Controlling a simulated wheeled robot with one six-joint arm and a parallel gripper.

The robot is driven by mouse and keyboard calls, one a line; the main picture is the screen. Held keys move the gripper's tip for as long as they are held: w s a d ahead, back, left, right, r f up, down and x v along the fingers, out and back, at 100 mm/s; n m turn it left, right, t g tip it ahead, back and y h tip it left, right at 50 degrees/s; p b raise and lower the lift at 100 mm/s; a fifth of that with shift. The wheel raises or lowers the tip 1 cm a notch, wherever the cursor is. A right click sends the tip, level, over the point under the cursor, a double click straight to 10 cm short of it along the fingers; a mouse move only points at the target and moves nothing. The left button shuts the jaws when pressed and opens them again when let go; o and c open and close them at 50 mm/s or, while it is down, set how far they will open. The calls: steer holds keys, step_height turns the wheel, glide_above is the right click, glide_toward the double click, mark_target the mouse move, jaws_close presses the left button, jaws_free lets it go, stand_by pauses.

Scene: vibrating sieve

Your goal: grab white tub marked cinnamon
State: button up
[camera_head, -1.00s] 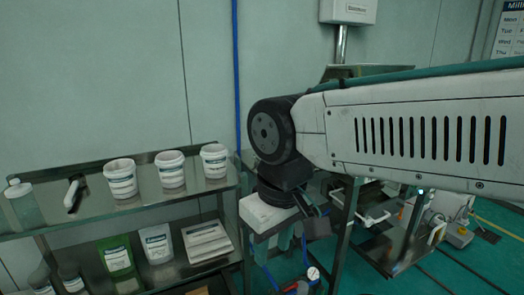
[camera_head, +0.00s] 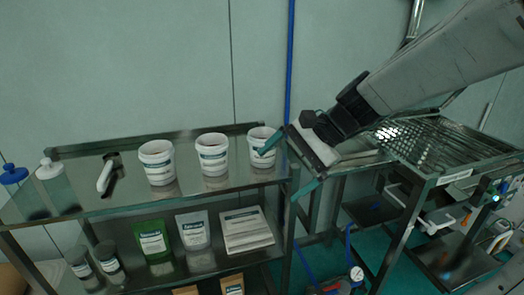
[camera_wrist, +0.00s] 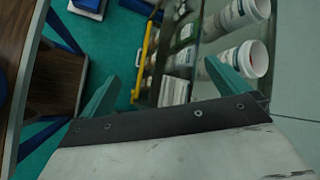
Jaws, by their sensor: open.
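Three white tubs with labels stand in a row on the metal shelf's top (camera_head: 110,197): a left tub (camera_head: 157,163), a middle tub (camera_head: 212,155) and a right tub (camera_head: 262,146). The label print is too small to read, so I cannot tell which says cinnamon. My gripper (camera_head: 290,167) is open, its green fingers spread, at the right end of the shelf beside the right tub. In the wrist view the fingers (camera_wrist: 165,85) are apart and empty, with a white tub (camera_wrist: 247,62) near the right one.
The lower shelf holds a green pouch (camera_head: 153,240) and other packets. A metal sieve table (camera_head: 450,150) stands right. A blue pipe (camera_head: 289,60) runs down the wall.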

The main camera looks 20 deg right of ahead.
steer(key=w+d+f+m+t+y, duration=0.1)
steer(key=w+d+f+m+t, duration=0.1)
steer(key=w+m, duration=0.35)
steer(key=w+d+f+m+t+y, duration=0.1)
steer(key=w+d+m+t, duration=0.15)
steer(key=w, duration=0.55)
steer(key=m+t+h, duration=0.1)
steer(key=m+t, duration=0.2)
steer(key=m, duration=0.5)
glide_toward(275, 148)
steer(key=x, duration=0.4)
steer(key=shift+a+f, duration=0.1)
steer(key=shift+a, duration=0.15)
steer(key=shift+w+d+f, duration=0.1)
steer(key=shift+w+f, duration=0.1)
steer(key=shift+w, duration=0.1)
steer(key=x, duration=0.7)
steer(key=shift+w+a+r, duration=0.1)
steer(key=shift+a+r, duration=0.1)
steer(key=shift+a, duration=0.25)
steer(key=c, duration=1.1)
